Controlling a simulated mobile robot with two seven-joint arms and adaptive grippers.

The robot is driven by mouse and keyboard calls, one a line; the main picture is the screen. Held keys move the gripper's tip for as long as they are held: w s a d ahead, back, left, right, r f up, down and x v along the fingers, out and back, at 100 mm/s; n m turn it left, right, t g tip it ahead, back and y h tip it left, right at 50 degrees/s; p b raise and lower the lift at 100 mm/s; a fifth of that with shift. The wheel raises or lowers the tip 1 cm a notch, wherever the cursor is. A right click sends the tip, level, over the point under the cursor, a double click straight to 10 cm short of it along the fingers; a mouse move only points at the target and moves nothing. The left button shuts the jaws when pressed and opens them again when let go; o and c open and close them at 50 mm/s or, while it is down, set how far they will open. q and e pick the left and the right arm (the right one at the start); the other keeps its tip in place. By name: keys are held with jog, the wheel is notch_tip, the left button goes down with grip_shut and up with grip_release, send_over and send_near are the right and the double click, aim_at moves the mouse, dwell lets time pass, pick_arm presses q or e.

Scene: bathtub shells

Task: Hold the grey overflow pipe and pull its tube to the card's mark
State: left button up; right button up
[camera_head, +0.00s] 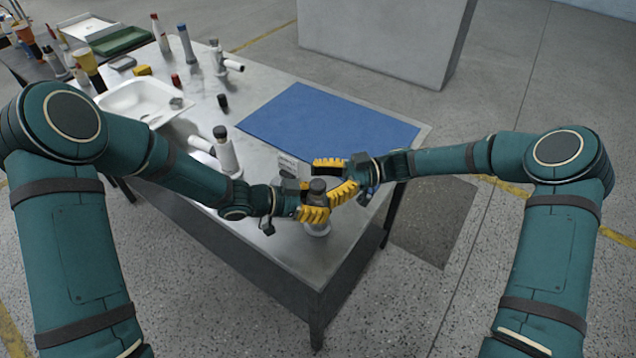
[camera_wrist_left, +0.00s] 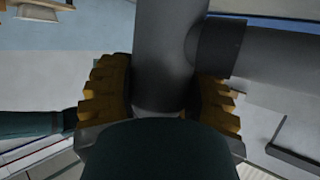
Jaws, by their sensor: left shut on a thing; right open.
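The grey overflow pipe (camera_head: 317,229) stands upright near the table's front right corner, with a dark top (camera_head: 317,186). My left gripper (camera_head: 313,214) is shut on its body. In the left wrist view the yellow fingers press on both sides of the grey pipe (camera_wrist_left: 164,55). A side branch (camera_wrist_left: 275,58) with a dark collar (camera_wrist_left: 221,47) leaves it to the right. My right gripper (camera_head: 324,180) is open beside the dark top; whether it touches the pipe is unclear. A small pale card (camera_head: 288,166) stands behind the left gripper, partly hidden; its mark is not readable.
A blue mat (camera_head: 310,122) lies flat and bare behind the grippers. A white pipe fitting (camera_head: 226,153) stands left of the card, and another (camera_head: 217,57) farther back. A white basin (camera_head: 140,101), a green tray (camera_head: 122,41) and several bottles occupy the left side.

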jog(key=shift+s+a, duration=0.15)
jog(key=shift+a, duration=0.35)
grip_shut()
jog(key=shift+r, duration=1.05)
grip_release()
jog(key=v, duration=1.2)
